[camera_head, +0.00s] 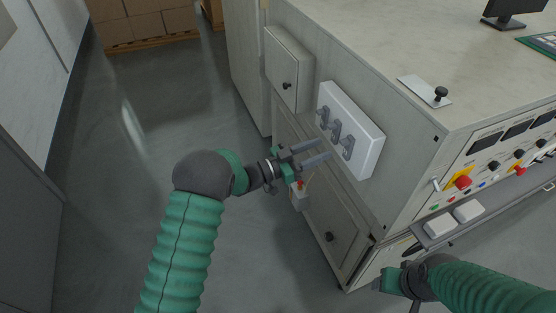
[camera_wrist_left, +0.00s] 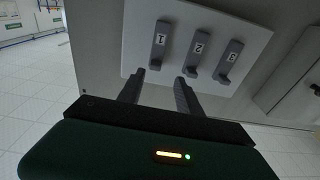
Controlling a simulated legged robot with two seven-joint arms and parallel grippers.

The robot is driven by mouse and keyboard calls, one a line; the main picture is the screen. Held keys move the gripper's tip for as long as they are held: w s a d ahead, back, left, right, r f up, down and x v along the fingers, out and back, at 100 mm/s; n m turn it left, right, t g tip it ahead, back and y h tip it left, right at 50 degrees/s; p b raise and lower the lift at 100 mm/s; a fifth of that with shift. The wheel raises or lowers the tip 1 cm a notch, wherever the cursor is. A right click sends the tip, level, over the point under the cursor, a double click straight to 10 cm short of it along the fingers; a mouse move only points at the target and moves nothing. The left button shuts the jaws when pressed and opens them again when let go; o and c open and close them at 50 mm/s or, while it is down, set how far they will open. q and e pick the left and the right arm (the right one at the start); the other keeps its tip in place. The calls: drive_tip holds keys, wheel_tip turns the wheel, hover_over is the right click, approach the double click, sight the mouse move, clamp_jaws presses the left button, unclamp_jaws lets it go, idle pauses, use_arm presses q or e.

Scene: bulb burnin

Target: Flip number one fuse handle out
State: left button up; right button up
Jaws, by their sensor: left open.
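The white fuse panel (camera_head: 366,134) is mounted on the side of the pale cabinet and carries three grey handles. In the left wrist view handle number one (camera_wrist_left: 159,46) is at the left, beside number two (camera_wrist_left: 198,52) and number three (camera_wrist_left: 230,62). All three look alike in pose. My left gripper (camera_head: 321,152) is open and empty, its fingers pointing at the panel. In the wrist view its fingertips (camera_wrist_left: 159,79) lie below handle one, on either side of its line, apparently short of it. My right gripper (camera_head: 398,282) is low at the right, its fingers unclear.
A small door (camera_head: 288,68) is left of the panel, and a lower door (camera_head: 333,205) with a knob is below it. The control face (camera_head: 490,160) with buttons and a shelf with white blocks (camera_head: 453,217) stand at the right. The floor at left is clear.

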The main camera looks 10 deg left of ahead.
use_arm(q)
drive_tip(key=r+p+v, duration=0.1)
drive_tip(key=v, duration=1.1)
drive_tip(key=shift+a+r+p, duration=0.15)
drive_tip(key=shift+a+p, duration=0.15)
idle(0.4)
drive_tip(key=v, duration=1.6)
drive_tip(key=shift+s+a+b, duration=0.3)
drive_tip(key=shift+b, duration=0.15)
drive_tip(key=shift+w, duration=0.1)
